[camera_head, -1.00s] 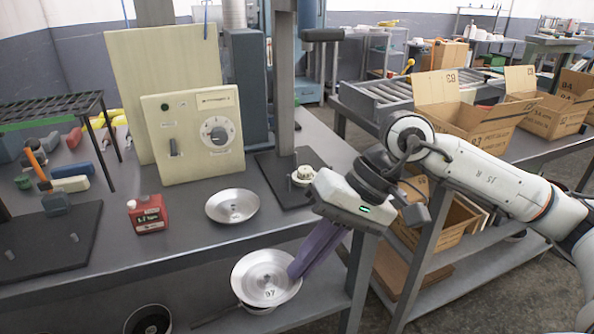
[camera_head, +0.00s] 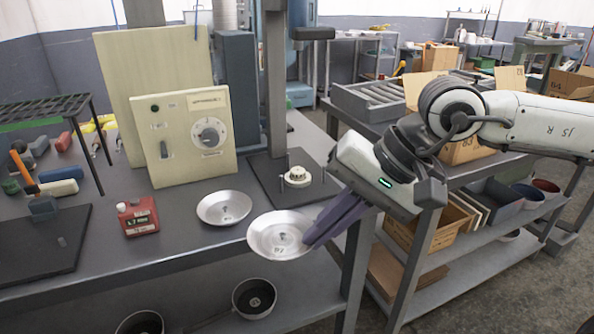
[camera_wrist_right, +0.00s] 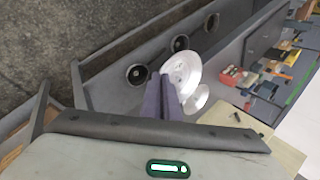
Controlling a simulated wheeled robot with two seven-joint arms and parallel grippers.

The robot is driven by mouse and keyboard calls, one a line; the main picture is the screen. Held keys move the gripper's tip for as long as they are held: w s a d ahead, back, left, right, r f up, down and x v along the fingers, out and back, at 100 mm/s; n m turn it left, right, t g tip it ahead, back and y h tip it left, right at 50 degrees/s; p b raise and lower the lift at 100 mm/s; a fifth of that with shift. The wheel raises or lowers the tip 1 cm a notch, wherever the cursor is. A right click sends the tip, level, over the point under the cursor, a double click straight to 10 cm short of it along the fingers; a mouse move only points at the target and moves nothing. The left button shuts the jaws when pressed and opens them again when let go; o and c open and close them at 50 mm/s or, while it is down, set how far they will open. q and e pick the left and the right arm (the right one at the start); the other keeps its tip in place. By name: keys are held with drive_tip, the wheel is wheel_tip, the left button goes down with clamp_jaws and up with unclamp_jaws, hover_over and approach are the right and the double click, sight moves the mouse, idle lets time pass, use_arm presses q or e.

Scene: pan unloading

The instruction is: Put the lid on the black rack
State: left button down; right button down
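My right gripper (camera_head: 312,238) is shut on the rim of a silver lid (camera_head: 279,236), marked with a number, and holds it near the front edge of the bench. In the right wrist view the lid (camera_wrist_right: 181,73) shows beyond the purple fingers (camera_wrist_right: 163,95). A second silver lid (camera_head: 224,207) lies on the bench, just left of the held one. The black rack (camera_head: 42,110), a slatted top on thin legs, stands at the far left of the bench, partly cut off by the picture edge. My left gripper is not in view.
A red canister (camera_head: 138,217) stands left of the second lid. A panel with a dial (camera_head: 190,137) stands behind. Dark pans (camera_head: 254,298) sit on the lower shelf. Tools, including an orange-handled one (camera_head: 24,172), lie around the rack. A black plate (camera_head: 40,245) lies front left.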

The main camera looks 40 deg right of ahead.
drive_tip(key=s+d+r+m+t+h+b, duration=0.2)
drive_tip(key=d+r+m+h, duration=0.3)
drive_tip(key=m, duration=0.4)
drive_tip(key=shift+s+d+r+m, duration=0.4)
drive_tip(key=shift+s+d+r, duration=0.15)
drive_tip(key=shift+s+r, duration=0.25)
drive_tip(key=w+d+p, duration=0.2)
drive_tip(key=w, duration=0.7)
drive_tip(key=w+d+p, duration=0.2)
drive_tip(key=w, duration=0.7)
drive_tip(key=f, duration=0.3)
drive_tip(key=w+f+b, duration=0.1)
drive_tip(key=f, duration=0.1)
drive_tip(key=shift+d+f, duration=0.25)
drive_tip(key=shift+d, duration=0.05)
drive_tip(key=shift+w+f+p, duration=0.25)
drive_tip(key=shift+f+p, duration=0.05)
drive_tip(key=shift+f, duration=0.3)
